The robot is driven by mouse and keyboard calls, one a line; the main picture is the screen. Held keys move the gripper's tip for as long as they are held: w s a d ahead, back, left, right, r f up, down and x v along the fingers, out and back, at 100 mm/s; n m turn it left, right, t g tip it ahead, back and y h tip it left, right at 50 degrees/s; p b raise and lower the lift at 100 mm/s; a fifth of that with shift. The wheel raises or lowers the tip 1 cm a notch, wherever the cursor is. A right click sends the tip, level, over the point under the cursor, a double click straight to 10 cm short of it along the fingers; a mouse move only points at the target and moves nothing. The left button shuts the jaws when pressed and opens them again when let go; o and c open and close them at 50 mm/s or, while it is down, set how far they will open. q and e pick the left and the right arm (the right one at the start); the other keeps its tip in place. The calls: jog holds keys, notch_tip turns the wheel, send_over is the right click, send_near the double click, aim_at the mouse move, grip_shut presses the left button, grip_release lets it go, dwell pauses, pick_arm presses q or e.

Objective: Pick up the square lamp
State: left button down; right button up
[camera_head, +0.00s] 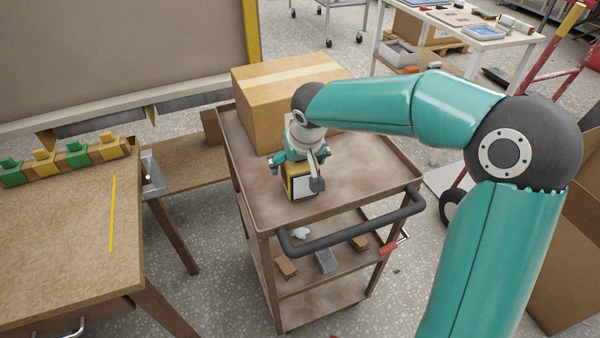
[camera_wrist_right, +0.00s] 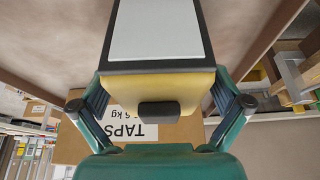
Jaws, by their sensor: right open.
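The square lamp (camera_head: 303,188) is a small yellow and black block with a pale square face. It stands on the top shelf of the brown cart (camera_head: 355,182), near the handle end. My right gripper (camera_head: 296,170) is over the lamp from above and partly hides its upper part. In the right wrist view, the lamp (camera_wrist_right: 160,82) fills the middle, its pale panel at the top and a dark knob at the lower end. The open fingers of my right gripper (camera_wrist_right: 162,104) stand on either side of it, apparently with gaps. My left gripper is out of view.
A cardboard box (camera_head: 270,105) stands behind the lamp on the cart; its TAPS label shows in the right wrist view (camera_wrist_right: 130,128). The cart has a raised rim and a dark handle (camera_head: 350,233). A wooden table (camera_head: 65,225) with yellow and green pieces stands left.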

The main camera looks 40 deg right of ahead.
jog(key=c, duration=1.5)
jog(key=shift+r, duration=0.1)
jog(key=shift+c, duration=0.2)
jog(key=shift+r, duration=0.1)
